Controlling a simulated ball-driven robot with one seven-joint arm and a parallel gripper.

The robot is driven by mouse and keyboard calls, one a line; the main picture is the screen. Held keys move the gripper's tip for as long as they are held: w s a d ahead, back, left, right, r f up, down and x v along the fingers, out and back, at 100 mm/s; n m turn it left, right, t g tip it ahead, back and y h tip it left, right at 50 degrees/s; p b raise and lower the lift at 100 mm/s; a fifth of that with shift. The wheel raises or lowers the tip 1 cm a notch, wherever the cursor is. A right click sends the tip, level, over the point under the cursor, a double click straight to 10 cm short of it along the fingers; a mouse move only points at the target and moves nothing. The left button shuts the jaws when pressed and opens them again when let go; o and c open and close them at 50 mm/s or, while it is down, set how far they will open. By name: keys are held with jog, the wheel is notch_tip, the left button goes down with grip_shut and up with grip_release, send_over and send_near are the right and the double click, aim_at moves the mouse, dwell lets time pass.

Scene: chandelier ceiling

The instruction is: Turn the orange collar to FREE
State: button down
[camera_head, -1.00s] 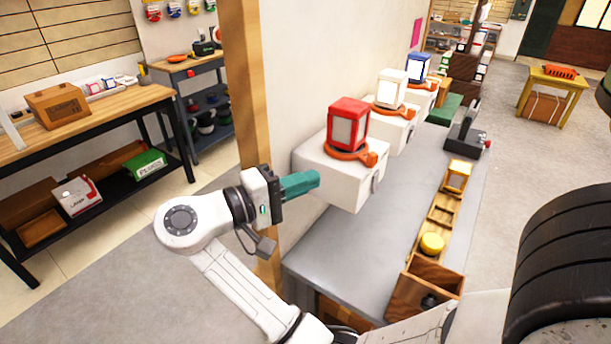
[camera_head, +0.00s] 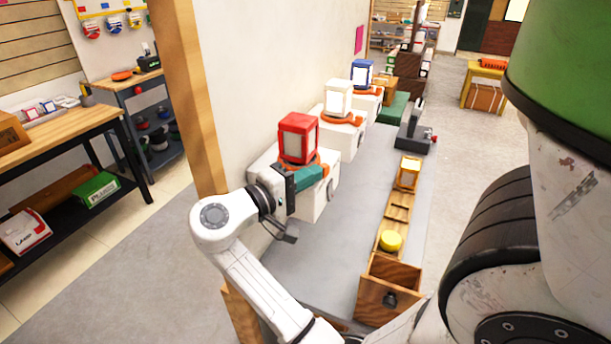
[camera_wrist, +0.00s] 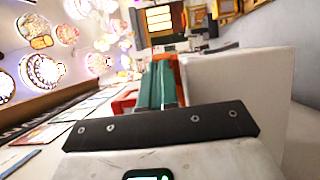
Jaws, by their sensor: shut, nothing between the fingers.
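The red lantern (camera_head: 299,138) stands on a white block (camera_head: 318,200) at the wall end of the grey bench. An orange collar (camera_head: 317,161) rings its base and is partly hidden by my gripper. My gripper (camera_head: 318,172) has teal fingers, which are shut and empty. They lie in front of the collar, close to its handle side; I cannot tell whether they touch. I cannot read any FREE mark.
A white lantern (camera_head: 338,97) and a blue lantern (camera_head: 362,73), also with orange collars, stand farther along the wall. A wooden tray (camera_head: 397,213) with a yellow round piece (camera_head: 390,240) lies along the bench's right edge. A wooden post (camera_head: 190,90) stands left of my gripper.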

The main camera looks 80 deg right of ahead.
aim_at(328, 170)
jog(key=shift+s+d+n+t+h+p, duration=0.2)
jog(key=shift+s+n+t+h+p, duration=0.25)
jog(key=shift+t, duration=0.3)
jog(key=shift+s+d+n+t+h+p, duration=0.25)
jog(key=shift+s+n+t+h, duration=0.15)
jog(key=shift+n+t, duration=0.3)
jog(key=n+t+h, duration=0.1)
jog(key=s+d+n+t, duration=0.1)
jog(key=t, duration=0.1)
jog(key=shift+s+d+t+h+p, duration=0.1)
jog(key=shift+t+h+p, duration=0.15)
jog(key=shift+h+p, duration=0.1)
jog(key=shift+s+d, duration=0.2)
jog(key=shift+d, duration=0.15)
jog(key=shift+s+d, duration=0.1)
